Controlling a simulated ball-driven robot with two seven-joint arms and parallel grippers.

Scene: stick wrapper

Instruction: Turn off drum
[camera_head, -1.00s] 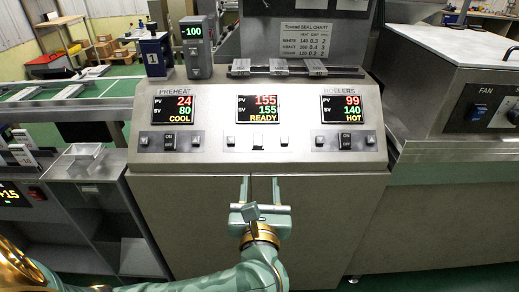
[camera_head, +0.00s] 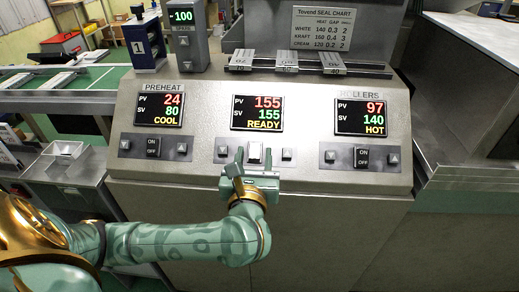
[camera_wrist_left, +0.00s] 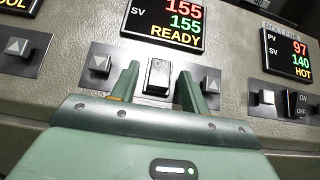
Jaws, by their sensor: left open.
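The middle panel section has a display (camera_head: 257,113) reading PV 155, SV 155, READY; I cannot read a drum label above it. My left gripper (camera_head: 254,160) is open and empty at this switch, with one finger on each side in the left wrist view (camera_wrist_left: 159,75). I cannot tell whether it touches the switch. My right gripper is not in view.
The PREHEAT display (camera_head: 159,109) and its dark switch (camera_head: 153,146) are at left. The ROLLERS display (camera_head: 361,117) and dark switch (camera_head: 361,157) are at right. Small arrow buttons (camera_head: 288,154) flank each switch. Sliding metal blocks (camera_head: 286,62) sit above the panel.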

